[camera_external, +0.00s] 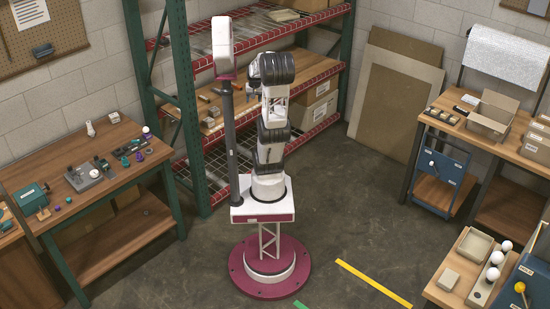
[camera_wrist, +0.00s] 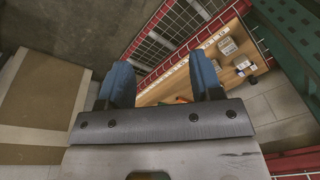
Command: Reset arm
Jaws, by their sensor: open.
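In the wrist view my gripper (camera_wrist: 160,82) shows two blue fingers spread wide apart, with nothing between them. In the external view my arm stands raised and folded above its base in front of the shelving, and the fingers are too small to make out clearly. The lamp parts lie away from my gripper. White bulbs (camera_external: 492,274) sit in a holder on the lower right bench. Small teal and purple parts (camera_external: 126,161) lie on the left workbench.
The red and green shelving rack (camera_external: 185,75) stands close behind my arm. The left workbench (camera_external: 115,190) and a right bench with an open cardboard box (camera_external: 490,118) stand to the sides. Tall boards (camera_external: 385,110) lean on the wall. The floor around my base is clear.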

